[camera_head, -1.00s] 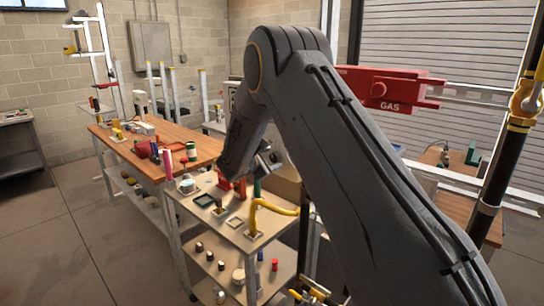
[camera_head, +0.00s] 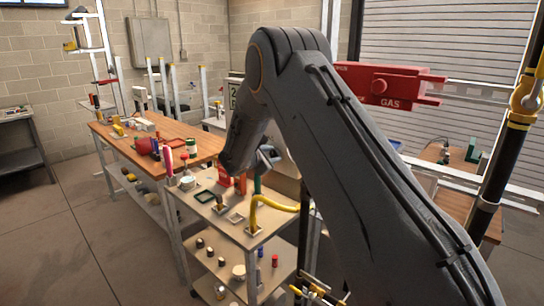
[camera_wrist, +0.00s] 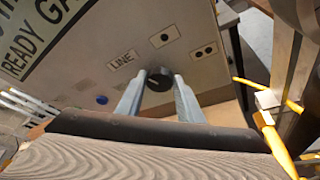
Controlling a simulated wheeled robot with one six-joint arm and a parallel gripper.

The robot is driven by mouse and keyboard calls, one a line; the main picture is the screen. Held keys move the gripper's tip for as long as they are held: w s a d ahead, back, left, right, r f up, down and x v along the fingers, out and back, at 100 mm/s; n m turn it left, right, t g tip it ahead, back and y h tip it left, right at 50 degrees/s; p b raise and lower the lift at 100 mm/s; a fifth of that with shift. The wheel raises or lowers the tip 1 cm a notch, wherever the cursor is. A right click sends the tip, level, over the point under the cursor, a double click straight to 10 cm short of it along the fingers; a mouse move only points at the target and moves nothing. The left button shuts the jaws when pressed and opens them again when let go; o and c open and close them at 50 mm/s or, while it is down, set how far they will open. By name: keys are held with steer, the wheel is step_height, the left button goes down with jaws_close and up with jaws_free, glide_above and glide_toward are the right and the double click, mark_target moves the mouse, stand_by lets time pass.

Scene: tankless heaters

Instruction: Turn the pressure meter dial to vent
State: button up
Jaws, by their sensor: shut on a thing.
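The pressure meter dial is a small round black knob (camera_wrist: 160,80) on a pale panel (camera_wrist: 120,30) in the wrist view. In the head view my gripper (camera_head: 267,156) shows only in part beside my arm, which hides the dial.
A red GAS unit (camera_head: 388,86) hangs at right. Open floor lies at left.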

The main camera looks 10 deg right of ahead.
steer(key=n+g, duration=0.1)
steer(key=n+g+b, duration=0.1)
steer(key=n, duration=0.1)
steer(key=shift+w+a+h, duration=0.15)
steer(key=shift+w+h, duration=0.1)
steer(key=shift+h, duration=0.15)
steer(key=shift+w+a+r+n+g+h+b, duration=0.1)
steer(key=shift+n+g+h+b, duration=0.15)
steer(key=shift+n+g+b, duration=0.35)
steer(key=shift+w+a+n+g+h+b, duration=0.1)
steer(key=shift+n+g+h+b, duration=0.2)
steer(key=shift+n, duration=0.5)
steer(key=o, duration=1.1)
steer(key=shift+c, duration=0.2)
steer(key=b+v, duration=0.2)
steer(key=v, duration=0.6)
steer(key=shift+b, duration=0.35)
steer(key=shift+d, duration=0.15)
